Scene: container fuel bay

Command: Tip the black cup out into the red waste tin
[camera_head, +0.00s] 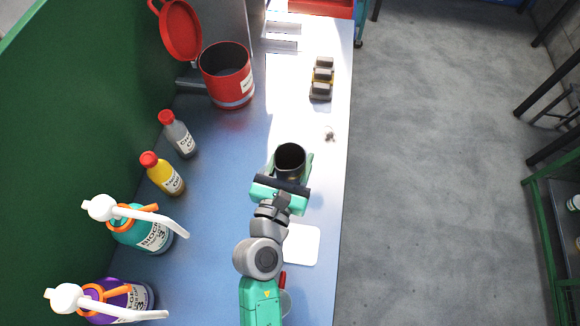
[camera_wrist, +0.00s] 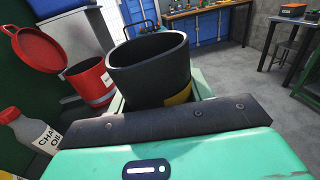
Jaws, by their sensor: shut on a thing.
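The black cup (camera_head: 289,158) is between the fingers of my gripper (camera_head: 291,170), over the right part of the bench. It looks upright, with its open mouth facing up. In the wrist view the cup (camera_wrist: 152,72) stands between the green fingers, with a yellow patch low on its side. What is inside it cannot be made out. The red waste tin (camera_head: 228,76) stands at the back left of the bench, with its red lid (camera_head: 180,30) swung open. The tin also shows in the wrist view (camera_wrist: 90,84), left of the cup.
Grey blocks (camera_head: 321,79) stand at the back right. A small item (camera_head: 330,133) lies near the right edge. A white square (camera_head: 301,245) lies beside my arm.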

